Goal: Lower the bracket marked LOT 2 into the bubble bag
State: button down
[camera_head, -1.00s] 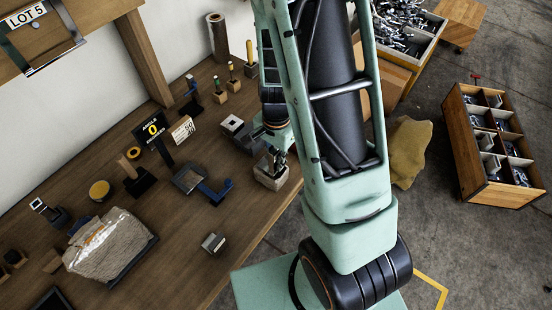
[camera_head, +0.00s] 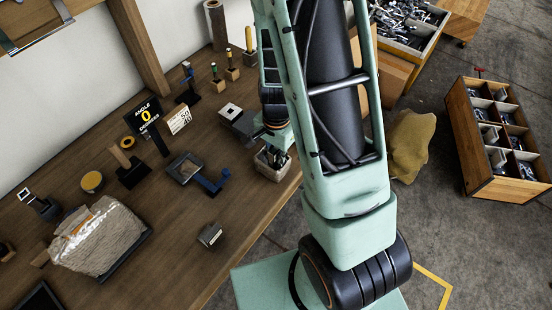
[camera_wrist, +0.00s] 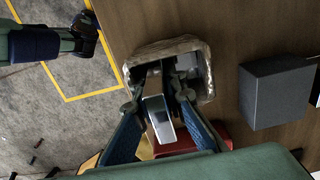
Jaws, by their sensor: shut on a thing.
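My gripper (camera_wrist: 157,101) is shut on a pale metal bracket (camera_wrist: 159,120) in the wrist view. The LOT 2 marking cannot be read. A small open bag with a crinkled, clear-brown rim (camera_wrist: 207,72) lies just beyond the fingertips, and the bracket's far end overlaps its opening. I cannot tell how deep the bracket is in it. In the head view the bag (camera_head: 269,172) stands near the table's front edge, with my gripper (camera_head: 275,153) right above it, partly hidden by my arm.
A grey block (camera_wrist: 275,92) stands right of the bag in the wrist view. In the head view, a large clear-wrapped bundle (camera_head: 100,237), a display reading 0 (camera_head: 149,130) and a blue-handled tool (camera_head: 205,182) share the wooden table. A compartment crate (camera_head: 500,140) stands on the floor.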

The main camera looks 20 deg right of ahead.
dwell(0.3)
jog(key=c, duration=1.9)
grip_release()
jog(key=shift+r, duration=0.1)
notch_tip(320, 180, up, 12)
